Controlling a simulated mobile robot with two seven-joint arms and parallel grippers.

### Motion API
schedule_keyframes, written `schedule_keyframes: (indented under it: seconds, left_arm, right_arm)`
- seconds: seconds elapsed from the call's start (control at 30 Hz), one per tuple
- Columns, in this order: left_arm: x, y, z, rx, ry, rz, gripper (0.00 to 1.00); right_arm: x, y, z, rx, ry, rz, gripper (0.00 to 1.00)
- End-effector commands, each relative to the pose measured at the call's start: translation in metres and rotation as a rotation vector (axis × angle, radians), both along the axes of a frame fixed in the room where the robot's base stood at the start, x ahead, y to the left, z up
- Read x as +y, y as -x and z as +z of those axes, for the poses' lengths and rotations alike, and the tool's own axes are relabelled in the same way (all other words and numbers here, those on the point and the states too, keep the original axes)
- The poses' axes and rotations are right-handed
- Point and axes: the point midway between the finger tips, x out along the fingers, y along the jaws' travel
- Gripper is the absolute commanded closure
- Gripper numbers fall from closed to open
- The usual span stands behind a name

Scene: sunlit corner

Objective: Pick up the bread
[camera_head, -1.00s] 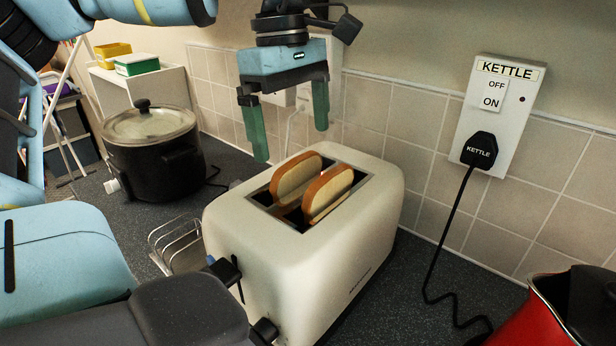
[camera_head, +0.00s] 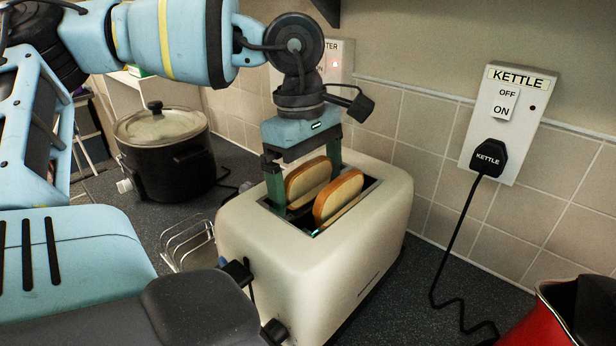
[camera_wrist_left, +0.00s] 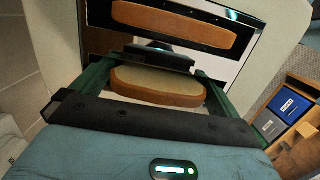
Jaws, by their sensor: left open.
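The white toaster (camera_head: 300,262) stands on the counter with two slices of bread sticking up from its slots. My left gripper (camera_head: 306,186) is open above the toaster, pointing down. Its green fingers are at either end of the left bread slice (camera_head: 306,181), and that slice shows between them in the left wrist view (camera_wrist_left: 158,88). I cannot tell whether the fingers touch it. The right bread slice (camera_head: 338,198) is outside the fingers; it also shows in the left wrist view (camera_wrist_left: 175,25). The lower parts of both slices are hidden in the slots. My right gripper is out of view.
A black slow cooker (camera_head: 166,160) and a wire rack (camera_head: 187,243) stand left of the toaster. A red kettle (camera_head: 535,325) is at the lower right. The tiled wall (camera_head: 410,130) is close behind, with a kettle switch (camera_head: 508,120) and hanging cord.

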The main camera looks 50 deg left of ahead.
Motion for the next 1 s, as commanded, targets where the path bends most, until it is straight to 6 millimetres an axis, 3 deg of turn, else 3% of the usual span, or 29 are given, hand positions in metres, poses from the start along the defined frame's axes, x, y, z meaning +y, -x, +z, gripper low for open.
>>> schedule_keyframes:
  seconds: [0.13,0.33,0.63,1.0]
  left_arm:
    - [0.0,0.0,0.0,0.0,0.0,0.0,0.01]
    - [0.0,0.0,0.0,0.0,0.001,0.0,0.27]
    - [0.0,0.0,0.005,-0.001,0.001,0.0,0.28]
    - [0.0,-0.001,0.068,-0.003,-0.001,0.0,0.28]
  right_arm:
    - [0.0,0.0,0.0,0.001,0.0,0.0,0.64]
    - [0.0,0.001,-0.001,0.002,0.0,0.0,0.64]
    - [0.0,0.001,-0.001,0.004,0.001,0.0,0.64]
    - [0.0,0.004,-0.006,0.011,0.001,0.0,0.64]
